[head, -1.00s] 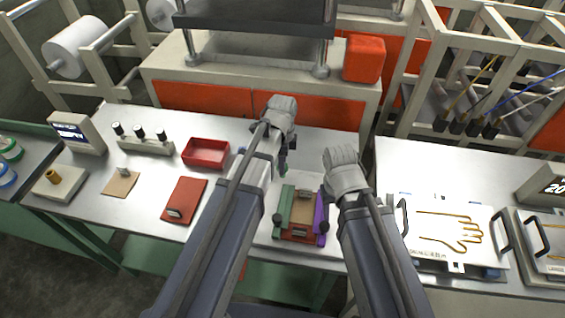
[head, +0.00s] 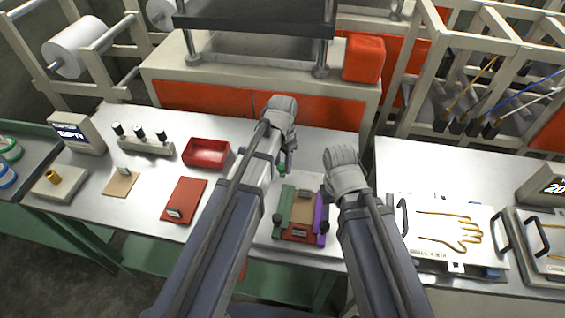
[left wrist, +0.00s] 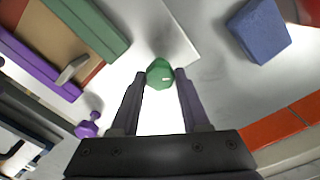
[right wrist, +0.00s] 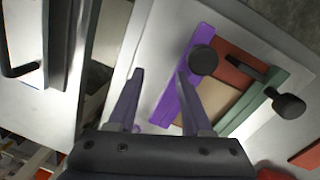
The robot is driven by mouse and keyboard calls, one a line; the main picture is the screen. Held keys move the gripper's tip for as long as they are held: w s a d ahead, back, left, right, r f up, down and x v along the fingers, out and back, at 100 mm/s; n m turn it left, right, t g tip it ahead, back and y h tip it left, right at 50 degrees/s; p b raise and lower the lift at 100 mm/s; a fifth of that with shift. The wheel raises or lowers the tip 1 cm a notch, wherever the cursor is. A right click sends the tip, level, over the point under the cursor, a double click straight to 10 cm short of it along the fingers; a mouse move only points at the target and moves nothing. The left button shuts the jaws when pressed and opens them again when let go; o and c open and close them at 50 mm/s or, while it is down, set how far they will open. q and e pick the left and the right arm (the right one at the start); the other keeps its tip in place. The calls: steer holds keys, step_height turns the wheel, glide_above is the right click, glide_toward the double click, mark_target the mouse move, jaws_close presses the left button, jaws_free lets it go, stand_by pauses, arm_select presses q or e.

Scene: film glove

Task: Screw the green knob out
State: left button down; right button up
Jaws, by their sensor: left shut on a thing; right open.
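The green knob (head: 282,168) is between the fingertips of my left gripper (head: 287,163), just beyond the far end of the clamp's green bar (head: 284,204). In the left wrist view the green knob (left wrist: 160,73) sits between the tips of my left gripper (left wrist: 161,80), with a visible gap between it and the green bar (left wrist: 92,25). The clamp also has a purple bar (head: 320,214) with a purple knob (left wrist: 88,127) at its end. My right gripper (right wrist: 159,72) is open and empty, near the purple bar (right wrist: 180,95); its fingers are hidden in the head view.
The clamp holds a tan and red-brown board (head: 302,212) and has black knobs (head: 278,218) at its near end. A red tray (head: 206,152) and a red plate (head: 184,200) lie to the left. A blue block (left wrist: 258,30) is near my left gripper. A press stands behind.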

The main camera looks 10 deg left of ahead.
mark_target(283, 166)
arm_select(q)
steer(key=n, duration=0.6)
steer(key=shift+n, duration=0.3)
stand_by(0.4)
steer(key=shift+c, duration=1.9)
jaws_free()
steer(key=shift+r, duration=0.1)
arm_select(e)
steer(key=shift+r, duration=0.1)
arm_select(q)
step_height(283, 166, up, 8)
steer(key=p, duration=0.8)
arm_select(e)
step_height(283, 166, up, 8)
steer(key=shift+f, duration=0.2)
arm_select(q)
steer(key=shift+f, duration=0.2)
